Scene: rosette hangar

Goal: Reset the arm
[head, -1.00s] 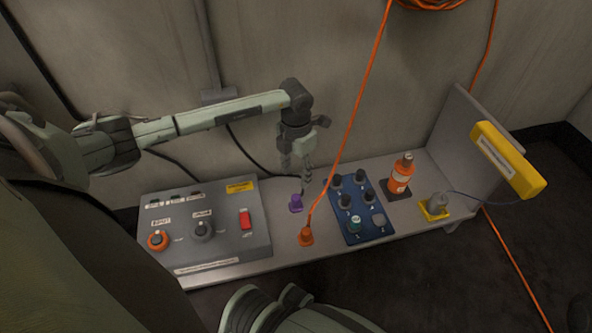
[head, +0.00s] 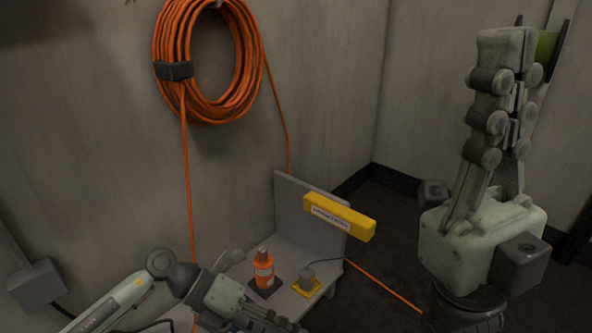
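My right gripper (head: 508,52) stands large at the right, raised with its fingers pointing up. I see it from the side, and the fingers overlap, so its opening cannot be told. My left arm comes in at the lower left, and its gripper (head: 262,318) is low near the bench, its fingers partly cut off by the bottom edge. Whether it holds anything cannot be told. An orange bottle (head: 263,268) stands upright on a dark pad beside it. A grey plug-like part (head: 307,278) sits on a yellow base to its right.
The bench (head: 290,312) has an upright end panel (head: 290,208) with a yellow labelled bar (head: 338,216) by it. A coiled orange cable (head: 207,60) hangs on the wall, its strands running down. A green round item (head: 548,48) shows behind the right gripper. Dark floor lies right of the bench.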

